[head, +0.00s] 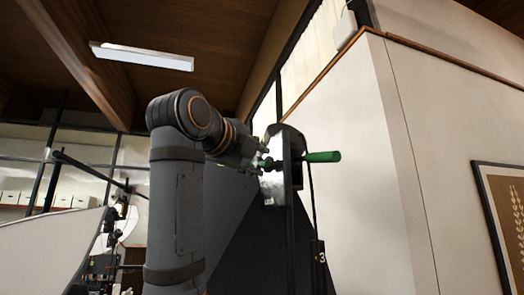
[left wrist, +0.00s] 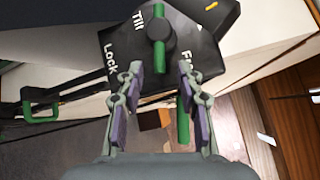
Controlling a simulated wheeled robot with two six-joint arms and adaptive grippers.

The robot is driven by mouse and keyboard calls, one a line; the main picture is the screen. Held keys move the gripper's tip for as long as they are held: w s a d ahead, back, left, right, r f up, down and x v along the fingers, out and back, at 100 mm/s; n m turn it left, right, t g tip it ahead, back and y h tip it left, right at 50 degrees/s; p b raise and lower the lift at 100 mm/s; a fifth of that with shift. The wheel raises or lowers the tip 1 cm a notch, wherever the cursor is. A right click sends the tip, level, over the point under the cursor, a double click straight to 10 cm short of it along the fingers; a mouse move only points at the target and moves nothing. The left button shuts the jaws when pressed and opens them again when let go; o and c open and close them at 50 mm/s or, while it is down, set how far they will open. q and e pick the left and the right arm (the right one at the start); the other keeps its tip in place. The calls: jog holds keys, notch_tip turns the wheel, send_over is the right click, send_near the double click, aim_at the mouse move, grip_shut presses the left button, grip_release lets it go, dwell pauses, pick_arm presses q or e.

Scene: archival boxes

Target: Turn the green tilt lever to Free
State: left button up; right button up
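The black control plate (left wrist: 120,45) in the left wrist view carries the white words Tilt and Lock on the left, and Free on the right, partly hidden by a finger. The green tilt lever (left wrist: 158,22) lies across a dark round hub, running up and down in the picture, between the words. My left gripper (left wrist: 161,68) is open, its purple pads either side of the lever's lower end with gaps. In the head view my left gripper (head: 258,163) is close to the plate's left side, by a bit of green lever (head: 268,163). My right gripper is not in view.
A green handle (head: 322,156) sticks out right of the dark head on its post. A green bar (left wrist: 183,125) also shows lower down in the left wrist view. A white wall (head: 360,200) stands behind, with a framed picture (head: 505,210) at the far right.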

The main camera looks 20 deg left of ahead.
aim_at(263, 163)
pick_arm(q)
jog(key=shift+w+d+r+p, duration=0.1)
jog(key=shift+w+p, duration=0.15)
jog(key=shift+w, duration=0.35)
jog(key=shift+w+d+r+p, duration=0.1)
jog(key=shift+w+p, duration=0.1)
jog(key=shift+w, duration=0.35)
jog(key=shift+w+f, duration=0.25)
jog(key=shift+w, duration=0.15)
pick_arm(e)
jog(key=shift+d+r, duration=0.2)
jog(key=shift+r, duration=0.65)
pick_arm(q)
jog(key=shift+s, duration=0.1)
grip_shut()
jog(key=shift+s+r, duration=0.1)
